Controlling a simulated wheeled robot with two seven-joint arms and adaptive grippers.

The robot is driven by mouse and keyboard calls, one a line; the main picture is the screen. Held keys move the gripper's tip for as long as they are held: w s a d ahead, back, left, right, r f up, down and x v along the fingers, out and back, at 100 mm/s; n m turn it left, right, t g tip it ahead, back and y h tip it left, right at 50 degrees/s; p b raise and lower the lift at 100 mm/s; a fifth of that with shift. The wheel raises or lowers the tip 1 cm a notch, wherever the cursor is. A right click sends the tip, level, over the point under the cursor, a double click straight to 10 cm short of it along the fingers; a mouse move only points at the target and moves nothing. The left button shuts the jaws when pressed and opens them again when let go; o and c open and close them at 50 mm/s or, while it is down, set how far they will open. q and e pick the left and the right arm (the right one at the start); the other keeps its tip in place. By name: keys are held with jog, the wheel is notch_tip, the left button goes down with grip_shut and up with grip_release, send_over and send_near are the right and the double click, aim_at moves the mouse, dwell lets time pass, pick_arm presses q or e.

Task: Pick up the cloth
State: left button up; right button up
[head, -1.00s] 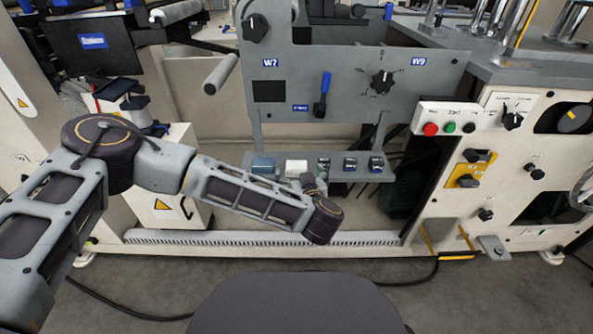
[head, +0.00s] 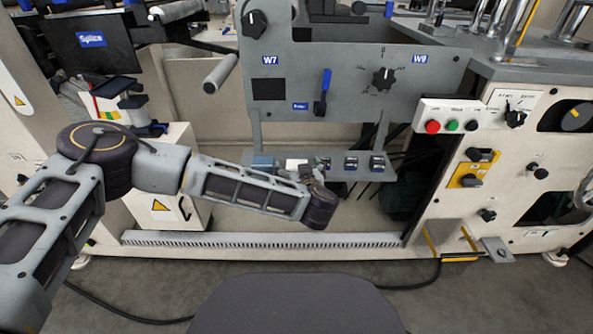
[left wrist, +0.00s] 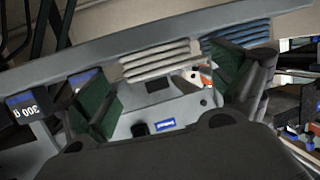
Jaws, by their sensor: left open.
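Two folded cloths lie side by side on the grey shelf (head: 340,176) under the control panel: a blue-grey one (head: 262,162) and a white one (head: 296,164). In the left wrist view, the white cloth (left wrist: 160,62) shows as a layered stack between the fingers, and the blue-grey cloth (left wrist: 240,36) lies to its right, partly behind the right finger. My left gripper (left wrist: 165,90) is open and empty, with green pads spread apart. In the head view it is mostly hidden by my own wrist, just in front of the shelf. My right gripper is not in view.
Small dark blocks (head: 351,163) stand on the shelf right of the cloths; one block (left wrist: 26,108) reads 300 g. A blue-handled lever (head: 322,92) and a black knob (head: 383,77) are on the panel above. The floor rail (head: 260,239) runs below.

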pick_arm(q)
jog(key=shift+w+a+f, duration=0.1)
jog(key=shift+w+f, duration=0.05)
jog(key=shift+w, duration=0.4)
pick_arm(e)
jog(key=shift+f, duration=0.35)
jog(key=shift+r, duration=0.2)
pick_arm(q)
jog(key=c, duration=1.1)
jog(key=shift+c, duration=0.2)
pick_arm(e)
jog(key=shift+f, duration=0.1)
